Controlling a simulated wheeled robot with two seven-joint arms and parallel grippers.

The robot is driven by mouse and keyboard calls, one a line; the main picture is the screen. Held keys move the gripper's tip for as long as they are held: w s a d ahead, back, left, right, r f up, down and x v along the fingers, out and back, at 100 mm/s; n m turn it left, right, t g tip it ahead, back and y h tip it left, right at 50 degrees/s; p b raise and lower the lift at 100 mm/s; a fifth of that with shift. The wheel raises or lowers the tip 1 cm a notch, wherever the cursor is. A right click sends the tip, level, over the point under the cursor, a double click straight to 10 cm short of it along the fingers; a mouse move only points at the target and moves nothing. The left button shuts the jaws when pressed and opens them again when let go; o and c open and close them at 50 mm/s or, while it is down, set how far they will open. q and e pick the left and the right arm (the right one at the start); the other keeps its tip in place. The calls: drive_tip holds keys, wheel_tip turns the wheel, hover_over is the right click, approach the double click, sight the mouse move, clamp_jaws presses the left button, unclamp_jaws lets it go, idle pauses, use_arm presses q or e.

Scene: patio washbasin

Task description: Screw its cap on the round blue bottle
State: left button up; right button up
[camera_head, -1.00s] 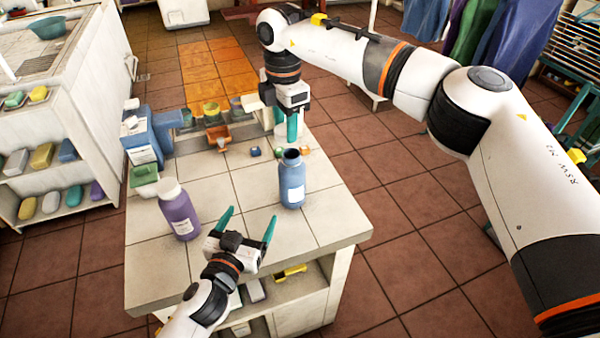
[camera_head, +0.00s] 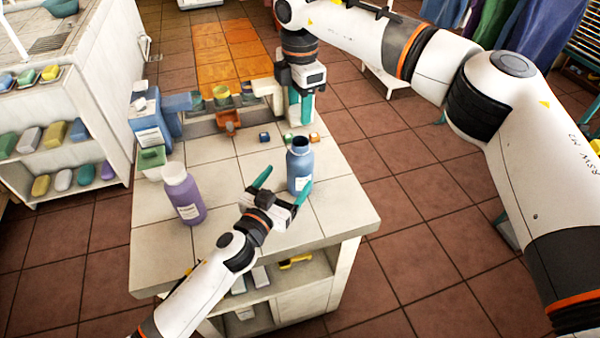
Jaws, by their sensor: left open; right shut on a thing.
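The round blue bottle (camera_head: 300,168) stands upright on the tiled table, with its dark mouth open and no cap on it. My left gripper (camera_head: 283,184) is open just in front of the bottle. One finger is to the left of the bottle and the other overlaps its lower right edge; I cannot tell whether they touch it. My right gripper (camera_head: 300,108) points down beyond the bottle, over the far right part of the table. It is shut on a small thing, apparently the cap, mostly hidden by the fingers.
A purple bottle with a white cap (camera_head: 183,195) stands to the left. Behind it are a green box (camera_head: 152,160) and a blue-and-white container (camera_head: 150,122). The front table top is clear.

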sight(294, 170)
use_arm(q)
drive_tip(key=x, duration=0.7)
drive_tip(key=shift+w, duration=0.1)
drive_tip(key=c, duration=1.5)
use_arm(e)
drive_tip(key=shift+f, duration=2.5)
drive_tip(key=shift+f, duration=0.9)
drive_tip(key=shift+f, duration=0.5)
